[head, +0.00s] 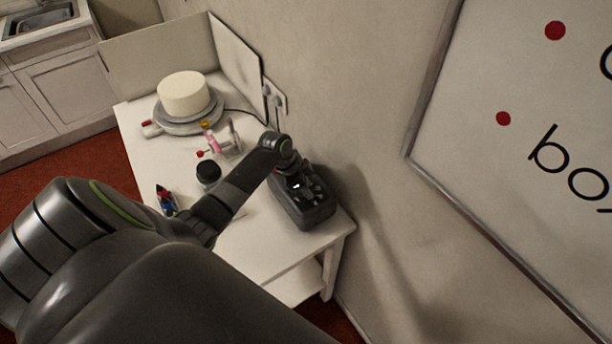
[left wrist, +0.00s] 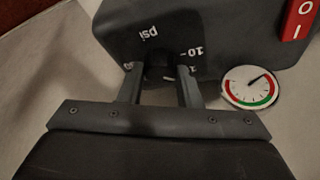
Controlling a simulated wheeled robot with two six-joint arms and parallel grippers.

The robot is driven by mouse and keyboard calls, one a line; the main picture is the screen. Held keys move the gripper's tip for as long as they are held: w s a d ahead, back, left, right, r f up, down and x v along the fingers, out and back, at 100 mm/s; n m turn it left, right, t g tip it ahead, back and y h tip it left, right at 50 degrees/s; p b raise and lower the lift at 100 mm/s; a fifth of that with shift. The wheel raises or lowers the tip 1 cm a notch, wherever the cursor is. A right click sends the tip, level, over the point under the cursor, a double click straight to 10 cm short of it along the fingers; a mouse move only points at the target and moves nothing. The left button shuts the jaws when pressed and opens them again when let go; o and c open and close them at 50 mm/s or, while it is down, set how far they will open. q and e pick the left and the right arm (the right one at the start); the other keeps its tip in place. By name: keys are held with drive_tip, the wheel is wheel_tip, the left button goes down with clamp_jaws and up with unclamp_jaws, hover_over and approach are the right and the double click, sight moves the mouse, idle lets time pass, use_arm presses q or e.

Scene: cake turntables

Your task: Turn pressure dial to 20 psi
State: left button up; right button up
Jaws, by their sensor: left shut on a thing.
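The black compressor box (head: 308,212) stands at the right end of the white table. My left arm reaches over it, and my left gripper is mostly hidden there by my arm. In the left wrist view, the gripper's two fingers (left wrist: 158,72) are shut on the dark pressure dial (left wrist: 159,66) on the box's face (left wrist: 225,30). White markings "psi" and "10" show around the dial, upside down. Other numbers are partly covered by the fingers. Where the dial points is hidden. My right gripper is in neither view.
In the left wrist view, a round gauge (left wrist: 250,87) with red and green bands and a red I/O switch (left wrist: 300,22) are beside the dial. A turntable (head: 190,122) with a white cake (head: 183,94), a black-lidded jar (head: 208,172) and a small bottle (head: 166,200) stand on the table (head: 140,150).

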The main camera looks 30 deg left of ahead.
use_arm(q)
drive_tip(key=m+g+b, duration=0.1)
drive_tip(key=m+b, duration=0.1)
drive_tip(key=m+g+h+b, duration=0.1)
drive_tip(key=m, duration=0.2)
drive_tip(key=shift+w+a+f+m+b, duration=0.2)
drive_tip(key=shift+m+b, duration=0.1)
drive_tip(key=shift+b, duration=0.1)
drive_tip(key=shift+r+m+g+b, duration=0.15)
drive_tip(key=shift+m+g+b, duration=0.65)
drive_tip(key=shift+m+b, duration=1.1)
drive_tip(key=shift+m, duration=0.4)
drive_tip(key=o, duration=1)
drive_tip(key=p+v, duration=0.1)
drive_tip(key=v, duration=1.6)
drive_tip(key=shift+w+r+p, duration=0.2)
drive_tip(key=shift+p, duration=0.2)
